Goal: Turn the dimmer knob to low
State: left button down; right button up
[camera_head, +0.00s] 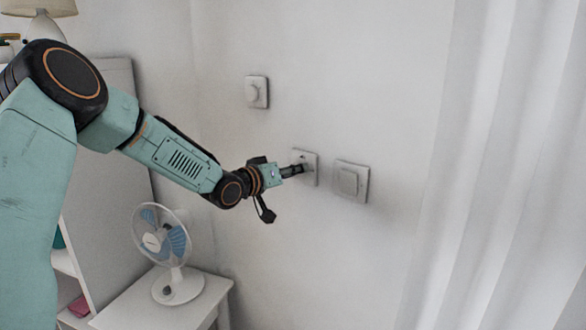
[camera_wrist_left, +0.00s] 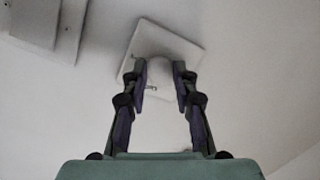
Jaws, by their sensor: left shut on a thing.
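A white square wall plate (camera_head: 311,180) is on the wall in the middle of the head view, partly hidden by my left gripper (camera_head: 297,170). In the left wrist view the plate (camera_wrist_left: 155,35) looks tilted. A pale rounded dimmer knob (camera_wrist_left: 160,72) stands out from it. The fingers of my left gripper (camera_wrist_left: 160,86) are shut on this knob, one on each side. Small dark marks show on the plate, but I cannot read them. My right gripper is not in view.
A flat square switch (camera_head: 349,181) is close on the right; white curtains (camera_head: 500,170) hang farther right. A fan (camera_head: 165,245) stands on a small white table (camera_head: 130,312) below.

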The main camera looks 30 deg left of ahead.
pick_arm(q)
jog(key=n+h+p, duration=0.1)
jog(key=n+p, duration=0.1)
jog(key=n, duration=0.3)
jog(key=n+h+p, duration=0.1)
jog(key=n, duration=0.5)
jog(key=n+t+p, duration=0.1)
jog(key=n+p, duration=0.1)
jog(key=n, duration=0.4)
jog(key=shift+w+a+r+h+p, duration=0.1)
jog(key=shift+a+r+h+p, duration=0.1)
jog(key=shift+a+h+p, duration=0.2)
jog(key=shift+n, duration=0.3)
jog(key=c, duration=1.3)
grip_release()
jog(key=shift+c, duration=0.2)
jog(key=o, duration=0.3)
jog(key=shift+f, duration=0.3)
jog(key=shift+d, duration=0.15)
